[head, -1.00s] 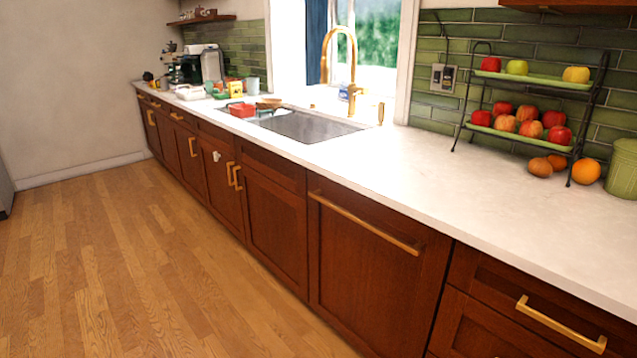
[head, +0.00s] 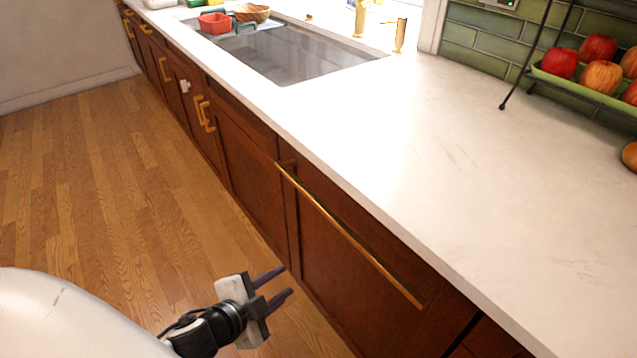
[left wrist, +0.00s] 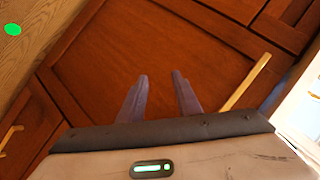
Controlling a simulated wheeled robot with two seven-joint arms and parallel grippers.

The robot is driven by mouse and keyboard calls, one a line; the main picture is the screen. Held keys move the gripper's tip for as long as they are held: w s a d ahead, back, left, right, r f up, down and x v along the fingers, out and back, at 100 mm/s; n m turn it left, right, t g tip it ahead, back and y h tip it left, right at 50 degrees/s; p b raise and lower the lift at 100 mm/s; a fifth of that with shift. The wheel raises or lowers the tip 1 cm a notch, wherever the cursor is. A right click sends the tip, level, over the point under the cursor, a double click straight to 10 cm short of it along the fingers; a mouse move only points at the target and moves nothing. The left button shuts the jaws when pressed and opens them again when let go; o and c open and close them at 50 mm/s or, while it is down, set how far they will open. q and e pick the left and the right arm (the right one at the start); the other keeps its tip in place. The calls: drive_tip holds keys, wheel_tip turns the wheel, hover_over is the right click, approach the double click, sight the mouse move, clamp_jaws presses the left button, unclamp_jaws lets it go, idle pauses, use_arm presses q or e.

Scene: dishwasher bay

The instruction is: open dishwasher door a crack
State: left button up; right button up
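The dishwasher door (head: 335,275) is a dark wood panel flush with the cabinet row, and it looks closed. Its long brass bar handle (head: 345,232) runs along the top of the panel. My left gripper (head: 280,285) is open and empty, in front of the door's left part and lower than the handle. In the left wrist view the two fingers (left wrist: 160,95) stand apart before a wood panel (left wrist: 150,50), with a brass handle (left wrist: 247,82) to their right, not touched. My right gripper is not in view.
The white countertop (head: 400,140) overhangs above the door. A sink (head: 290,58), a red container (head: 215,23) and a fruit rack (head: 580,90) are on it. Cabinets with brass pulls (head: 204,113) continue to the left. The wood floor (head: 120,190) is clear.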

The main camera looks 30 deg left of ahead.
sight(301, 184)
use_arm(q)
drive_tip(key=w+a+r+m+t, duration=0.2)
drive_tip(key=w+a+r+m, duration=0.15)
drive_tip(key=r, duration=0.35)
drive_tip(key=w+a+r+m+t, duration=0.2)
drive_tip(key=w+r+m, duration=0.3)
drive_tip(key=r, duration=0.1)
drive_tip(key=x, duration=1)
drive_tip(key=shift+r+b, duration=0.15)
drive_tip(key=shift+b, duration=0.2)
clamp_jaws()
